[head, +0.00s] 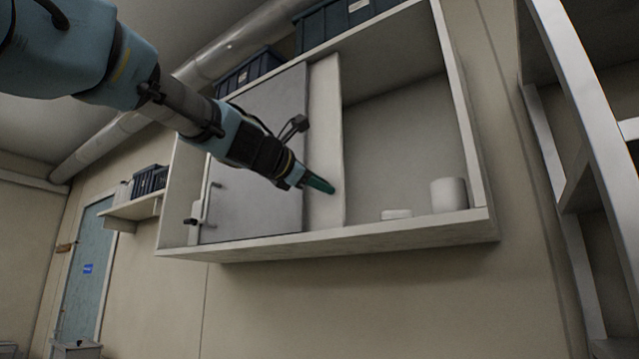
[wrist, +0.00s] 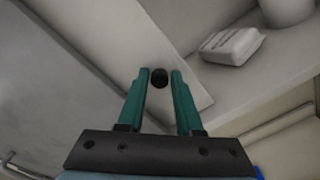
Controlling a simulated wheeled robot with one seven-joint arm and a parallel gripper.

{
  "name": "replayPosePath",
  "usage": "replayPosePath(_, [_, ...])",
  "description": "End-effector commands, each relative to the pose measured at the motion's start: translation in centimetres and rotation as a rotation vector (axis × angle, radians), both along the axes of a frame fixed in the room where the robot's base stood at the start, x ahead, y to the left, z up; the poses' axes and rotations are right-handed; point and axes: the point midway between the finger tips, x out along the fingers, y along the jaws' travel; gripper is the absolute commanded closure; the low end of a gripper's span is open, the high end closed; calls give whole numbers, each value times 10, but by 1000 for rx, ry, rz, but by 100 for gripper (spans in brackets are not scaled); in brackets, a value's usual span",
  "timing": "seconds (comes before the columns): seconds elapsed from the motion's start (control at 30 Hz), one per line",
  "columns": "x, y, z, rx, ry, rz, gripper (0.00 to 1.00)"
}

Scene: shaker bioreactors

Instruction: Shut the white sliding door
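The white sliding door (head: 325,145) shows as an upright strip in the wall cabinet, partly hidden behind the grey door panel (head: 262,160). The cabinet's right part stands open. My gripper (head: 321,186) is in front of the white door's lower part. In the wrist view, my gripper (wrist: 160,74) has its two teal fingers apart, one on each side of a dark round spot (wrist: 159,77) on the white door (wrist: 130,50). I cannot tell whether the spot is a knob or a hole. No contact between the fingers and the spot is visible.
In the open part stand a white cylindrical container (head: 449,194) and a low white box (head: 396,214), which also shows in the wrist view (wrist: 232,46). Dark blue crates (head: 335,22) sit on top of the cabinet. A metal rack (head: 575,150) stands at the right.

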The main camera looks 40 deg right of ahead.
Motion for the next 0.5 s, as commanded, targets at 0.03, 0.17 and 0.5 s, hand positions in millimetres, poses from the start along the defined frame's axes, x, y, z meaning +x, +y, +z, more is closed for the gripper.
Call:
replayPosePath(0.03, [0, 0, 0, 0, 0, 0, 73])
replayPosePath(0.17, [0, 0, 0, 0, 0, 0, 87])
replayPosePath(0.5, [0, 0, 0, 1, 0, -1, 100])
